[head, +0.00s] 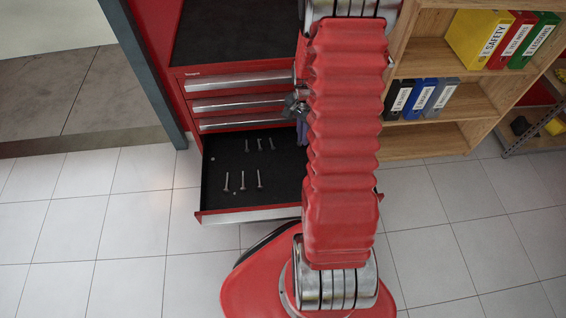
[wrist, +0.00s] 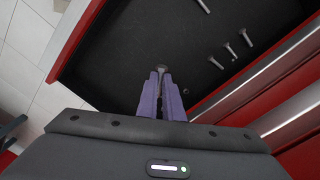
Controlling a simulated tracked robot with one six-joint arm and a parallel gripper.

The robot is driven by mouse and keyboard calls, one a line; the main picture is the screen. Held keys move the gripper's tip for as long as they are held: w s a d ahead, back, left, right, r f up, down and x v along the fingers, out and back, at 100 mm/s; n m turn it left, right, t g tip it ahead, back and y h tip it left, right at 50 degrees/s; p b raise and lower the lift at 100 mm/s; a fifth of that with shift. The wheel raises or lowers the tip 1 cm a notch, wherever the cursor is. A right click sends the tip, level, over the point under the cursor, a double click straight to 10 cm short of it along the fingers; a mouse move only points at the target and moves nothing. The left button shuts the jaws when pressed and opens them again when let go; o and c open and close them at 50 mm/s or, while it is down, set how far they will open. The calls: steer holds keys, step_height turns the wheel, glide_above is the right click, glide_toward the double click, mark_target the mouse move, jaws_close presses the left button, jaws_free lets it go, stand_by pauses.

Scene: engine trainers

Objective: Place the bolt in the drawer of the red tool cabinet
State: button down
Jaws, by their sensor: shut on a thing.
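The red tool cabinet (head: 183,112) stands at the back, with its bottom drawer (head: 220,190) pulled open. The drawer has a black floor and holds several loose bolts. My gripper (wrist: 161,80) shows in the wrist view with two purple fingers shut on a bolt (wrist: 160,69); its grey head sticks up between the tips. The drawer floor lies behind them, but I cannot tell the height of the bolt above it. In the head view my gripper (head: 303,126) is partly hidden by my red arm, near the drawer's back right, and the held bolt cannot be made out.
Loose bolts (wrist: 230,50) lie on the drawer floor in the wrist view; they also show in two rows in the head view (head: 242,181). Closed drawers (head: 232,104) sit above the open one. A wooden shelf (head: 440,143) with binders stands to the right.

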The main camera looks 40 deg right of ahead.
steer(key=s+d+f+m, duration=0.1)
steer(key=s+f+m, duration=0.2)
steer(key=s, duration=0.3)
steer(key=s+d+f+m, duration=0.2)
steer(key=s+f+m, duration=0.1)
steer(key=s, duration=0.3)
steer(key=shift+s+d+m, duration=0.15)
steer(key=shift+d+m, duration=0.15)
steer(key=shift+m, duration=0.3)
steer(key=shift+f, duration=0.1)
steer(key=w+a+r+n, duration=0.5)
steer(key=w+a+n, duration=0.15)
steer(key=w, duration=0.35)
steer(key=w+a+r+n, duration=0.5)
steer(key=w+n, duration=0.2)
steer(key=w, duration=0.3)
steer(key=w+a+r+n, duration=0.4)
steer(key=a+r+n, duration=0.1)
steer(key=a, duration=0.4)
steer(key=w+a+r+n, duration=0.5)
steer(key=a, duration=0.5)
steer(key=shift+a+r, duration=0.2)
steer(key=shift+r, duration=0.15)
steer(key=shift+n, duration=0.25)
